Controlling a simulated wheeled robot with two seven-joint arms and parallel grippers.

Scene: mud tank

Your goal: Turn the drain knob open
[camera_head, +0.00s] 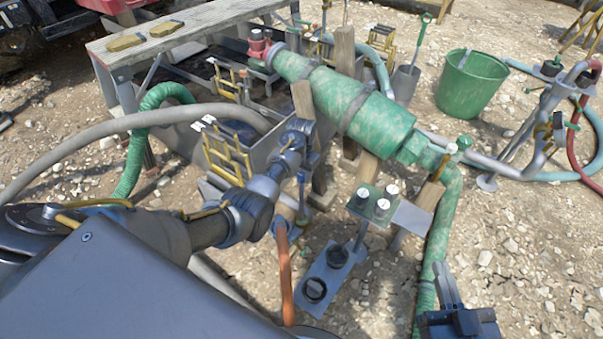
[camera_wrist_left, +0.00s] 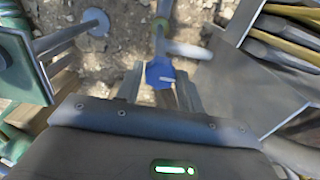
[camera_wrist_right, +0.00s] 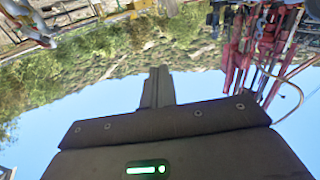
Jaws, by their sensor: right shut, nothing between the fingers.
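A small blue knob (camera_wrist_left: 160,73), which looks like the drain knob, shows in the left wrist view on a thin pale rod. My left gripper (camera_wrist_left: 160,88) has its two fingers apart, one on each side of the blue knob. I cannot tell whether they touch it. In the head view my left gripper (camera_head: 303,192) hangs beside the tank in front of the green pump, and the knob is hard to make out there. My right gripper (camera_head: 447,285) is at the lower right, over the gravel. Its fingers (camera_wrist_right: 158,85) are together and empty against the sky.
A large green pump (camera_head: 345,100) with a green pipe lies right of the tank (camera_head: 265,145). An orange pipe (camera_head: 284,275) is close.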

